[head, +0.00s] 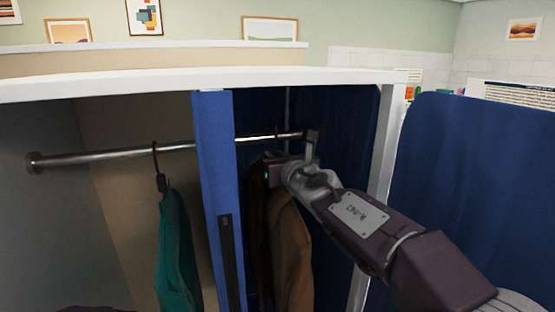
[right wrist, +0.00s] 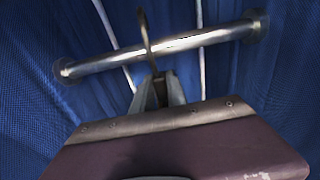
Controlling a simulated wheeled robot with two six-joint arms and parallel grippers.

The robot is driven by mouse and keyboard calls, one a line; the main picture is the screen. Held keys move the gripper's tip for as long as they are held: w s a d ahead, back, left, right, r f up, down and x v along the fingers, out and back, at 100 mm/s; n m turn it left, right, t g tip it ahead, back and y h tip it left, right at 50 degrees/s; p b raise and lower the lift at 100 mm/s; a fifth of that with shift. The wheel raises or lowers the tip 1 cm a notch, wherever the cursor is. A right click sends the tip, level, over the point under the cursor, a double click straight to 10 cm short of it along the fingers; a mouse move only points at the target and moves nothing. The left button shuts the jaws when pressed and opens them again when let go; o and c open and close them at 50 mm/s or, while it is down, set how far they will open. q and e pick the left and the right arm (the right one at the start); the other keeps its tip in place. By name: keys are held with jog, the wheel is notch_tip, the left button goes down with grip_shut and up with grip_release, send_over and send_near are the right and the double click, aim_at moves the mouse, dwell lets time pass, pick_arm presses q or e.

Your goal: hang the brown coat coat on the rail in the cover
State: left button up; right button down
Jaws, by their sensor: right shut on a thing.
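The brown coat (head: 292,255) hangs below my right gripper (head: 277,168), inside the blue cover (head: 350,130). The right gripper is shut on the coat's hanger, just under the rail (head: 255,138). In the right wrist view the fingertips (right wrist: 160,90) pinch the hanger's base, and its hook (right wrist: 145,32) rises across the rail (right wrist: 200,39). I cannot tell whether the hook bears on the rail. The arm hides part of the coat's top. My left gripper is not in view.
A teal garment (head: 175,250) hangs on the rail left of the cover's blue front strip (head: 213,140). A white wardrobe post (head: 385,150) stands right of the opening, close to my right arm. A blue panel (head: 470,180) stands farther right. The rail between teal garment and strip is bare.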

jog(key=shift+r+p+x, duration=0.15)
jog(key=shift+p+x, duration=0.05)
jog(key=shift+x, duration=0.55)
jog(key=shift+r+p+x, duration=0.1)
jog(key=shift+p+x, duration=0.05)
jog(key=shift+x, duration=0.55)
jog(key=shift+f, duration=0.1)
jog(key=shift+f+b, duration=1.45)
jog(key=shift+b, duration=0.1)
jog(key=shift+f+b, duration=0.4)
jog(key=shift+f, duration=0.05)
jog(key=c, duration=1.3)
grip_release()
jog(key=shift+s, duration=0.1)
